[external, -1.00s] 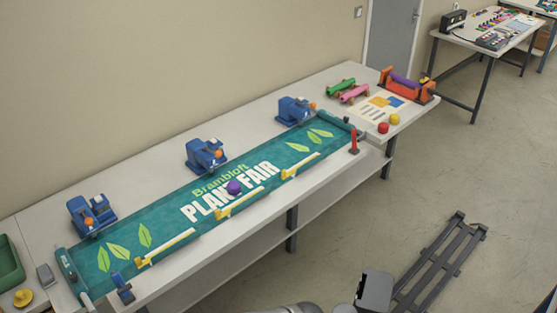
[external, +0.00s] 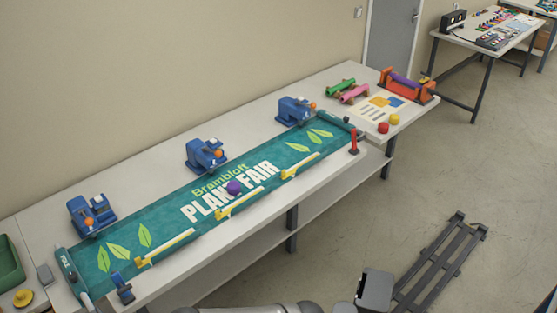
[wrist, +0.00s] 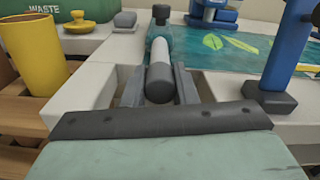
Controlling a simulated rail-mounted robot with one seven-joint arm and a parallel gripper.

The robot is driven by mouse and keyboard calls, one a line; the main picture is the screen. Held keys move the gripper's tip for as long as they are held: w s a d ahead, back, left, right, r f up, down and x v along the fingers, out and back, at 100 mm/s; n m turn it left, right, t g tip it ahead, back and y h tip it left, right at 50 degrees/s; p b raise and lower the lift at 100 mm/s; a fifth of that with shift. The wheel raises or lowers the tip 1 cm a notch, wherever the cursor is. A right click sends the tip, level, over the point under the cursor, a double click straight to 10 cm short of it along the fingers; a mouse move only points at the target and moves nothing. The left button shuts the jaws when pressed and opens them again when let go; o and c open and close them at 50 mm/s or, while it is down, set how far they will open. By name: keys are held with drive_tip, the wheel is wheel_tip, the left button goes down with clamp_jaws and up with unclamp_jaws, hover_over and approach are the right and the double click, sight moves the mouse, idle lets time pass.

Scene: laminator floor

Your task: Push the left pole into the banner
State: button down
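The teal banner (external: 165,215) lies flat along the bench. The left pole (wrist: 158,52) runs away from me in the wrist view, with a white shaft and a rounded grey near end. Its far part meets a teal holder (wrist: 159,32). In the external view the teal holder marked POLE (external: 67,265) sits at the banner's left end. My gripper (wrist: 160,88) has its dark fingers either side of the pole's grey end. Whether they touch it is hard to tell. My gripper is outside the external view.
A blue post stand (wrist: 272,85) is to the right of the pole. A yellow cup (wrist: 35,60) and green waste bin (wrist: 85,10) are to the left. Blue clamps (external: 92,213) with orange knobs stand along the banner's back edge. Yellow rails (external: 165,248) line its front.

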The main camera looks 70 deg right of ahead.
drive_tip(key=shift+b+x, duration=0.75)
drive_tip(key=shift+x, duration=1.4)
drive_tip(key=c, duration=1.1)
unclamp_jaws()
drive_tip(key=shift+c, duration=0.2)
drive_tip(key=b+v, duration=0.1)
drive_tip(key=v, duration=1.6)
drive_tip(key=shift+s+a, duration=0.15)
drive_tip(key=shift+s, duration=0.1)
